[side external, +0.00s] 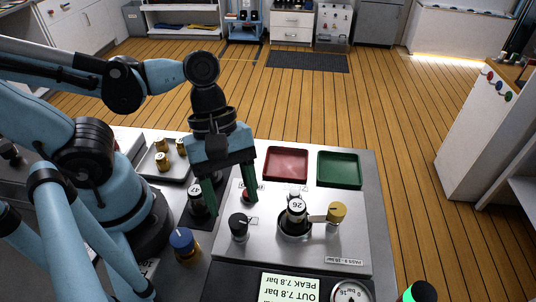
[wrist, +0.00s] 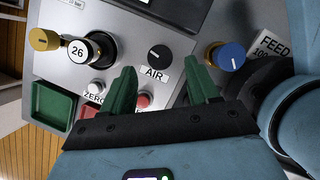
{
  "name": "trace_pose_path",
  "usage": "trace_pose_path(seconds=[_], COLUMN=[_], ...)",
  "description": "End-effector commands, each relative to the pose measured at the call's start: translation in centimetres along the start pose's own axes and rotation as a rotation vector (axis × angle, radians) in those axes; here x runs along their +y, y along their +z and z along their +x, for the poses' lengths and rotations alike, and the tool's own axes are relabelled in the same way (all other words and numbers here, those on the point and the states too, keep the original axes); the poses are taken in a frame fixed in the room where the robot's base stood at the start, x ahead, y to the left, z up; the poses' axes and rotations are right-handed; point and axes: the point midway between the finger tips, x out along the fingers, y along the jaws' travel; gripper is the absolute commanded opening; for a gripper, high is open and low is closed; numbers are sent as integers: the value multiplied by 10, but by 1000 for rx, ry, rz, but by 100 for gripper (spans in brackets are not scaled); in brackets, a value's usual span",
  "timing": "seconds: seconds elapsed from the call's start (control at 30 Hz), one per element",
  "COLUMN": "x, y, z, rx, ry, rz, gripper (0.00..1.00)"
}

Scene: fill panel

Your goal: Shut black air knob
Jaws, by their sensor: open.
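The black air knob (side external: 238,225) stands on the grey panel (side external: 345,242), at its left part near the front edge. In the wrist view the black air knob (wrist: 160,55) has a white pointer line and sits above a white "AIR" label (wrist: 155,74). My gripper (side external: 233,206) is open and empty, above the panel and just behind the knob in the side view. In the wrist view the fingers of my gripper (wrist: 160,72) point toward the knob, one on each side of it, and do not appear to touch it.
A numbered bottle (side external: 296,210) sits in a black ring beside a gold knob (side external: 337,212). A blue knob (side external: 181,241) is left of the panel. A red button (wrist: 143,100) lies near the fingers. Red (side external: 286,149) and green (side external: 339,155) trays are behind.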

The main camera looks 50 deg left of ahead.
Motion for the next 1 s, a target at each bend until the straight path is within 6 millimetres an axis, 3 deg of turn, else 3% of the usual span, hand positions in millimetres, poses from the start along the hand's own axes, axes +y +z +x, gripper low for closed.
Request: trace_pose_path(seconds=[0.5, 0.93, 1.0], x=[0, 0, 0], y=[0, 0, 0], z=[38, 41, 41], rx=[0, 0, 0], ry=[0, 1, 1], rz=[2, 0, 0], gripper=[60, 60, 52])
